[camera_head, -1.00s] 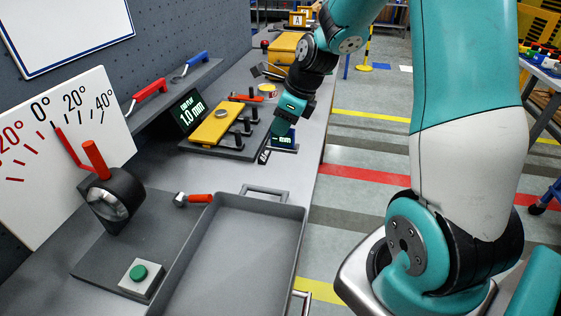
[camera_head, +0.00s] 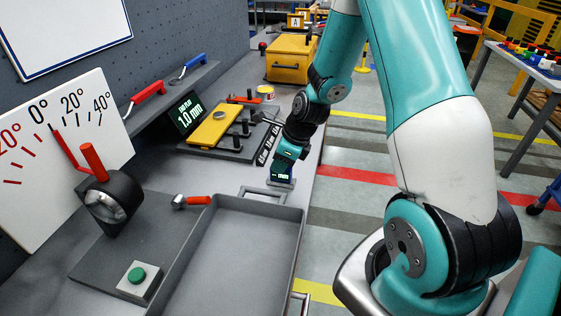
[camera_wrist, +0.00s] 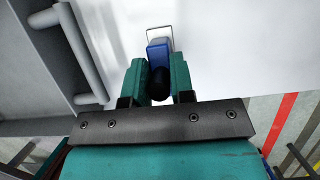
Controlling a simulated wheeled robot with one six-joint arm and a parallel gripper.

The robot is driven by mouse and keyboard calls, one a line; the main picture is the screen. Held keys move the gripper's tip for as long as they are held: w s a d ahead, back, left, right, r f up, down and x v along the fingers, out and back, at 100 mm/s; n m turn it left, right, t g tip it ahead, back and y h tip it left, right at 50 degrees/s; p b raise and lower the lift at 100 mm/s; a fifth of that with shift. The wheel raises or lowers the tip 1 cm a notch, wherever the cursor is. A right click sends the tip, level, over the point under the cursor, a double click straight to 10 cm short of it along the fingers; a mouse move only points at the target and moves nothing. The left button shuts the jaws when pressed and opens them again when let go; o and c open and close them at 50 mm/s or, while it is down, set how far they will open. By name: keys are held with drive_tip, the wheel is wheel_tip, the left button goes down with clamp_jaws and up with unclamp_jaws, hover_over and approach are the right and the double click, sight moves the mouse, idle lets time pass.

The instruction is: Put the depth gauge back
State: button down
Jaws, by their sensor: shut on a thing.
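In the wrist view, my gripper's teal fingers (camera_wrist: 159,85) close around a black knob, with the blue gauge body (camera_wrist: 159,48) and a thin wire loop beyond. I cannot tell whether the gauge touches the bench.
A grey tray (camera_head: 294,216) fills the near bench, its handle (camera_head: 263,192) close to the gauge. A red-handled tool (camera_head: 194,201), green button (camera_head: 137,275) and angle dial (camera_head: 70,125) lie left. A yellow case (camera_head: 290,57) stands far back. The floor is to the right.

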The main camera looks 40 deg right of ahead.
drive_tip(key=c, duration=1)
unclamp_jaws()
drive_tip(key=shift+f, duration=0.1)
drive_tip(key=v, duration=1.2)
drive_tip(key=s+a+r+n+g+y, duration=0.1)
drive_tip(key=s+a+r+n, duration=0.3)
drive_tip(key=a+n, duration=0.55)
drive_tip(key=s+a+r+n+g, duration=0.1)
drive_tip(key=s+a+r+n, duration=0.2)
drive_tip(key=a+n, duration=0.6)
drive_tip(key=s+a+r+n, duration=0.1)
drive_tip(key=s+a+n, duration=0.1)
drive_tip(key=s+n, duration=0.2)
drive_tip(key=s+a+r+n+g, duration=0.1)
drive_tip(key=s+a+n, duration=0.1)
drive_tip(key=s+n, duration=0.2)
drive_tip(key=s+a+r+n, duration=0.1)
drive_tip(key=s+a+n, duration=0.1)
drive_tip(key=n, duration=0.7)
drive_tip(key=shift+s+a, duration=0.2)
drive_tip(key=shift+s, duration=0.25)
drive_tip(key=shift+s+a, duration=0.2)
drive_tip(key=shift+s, duration=0.25)
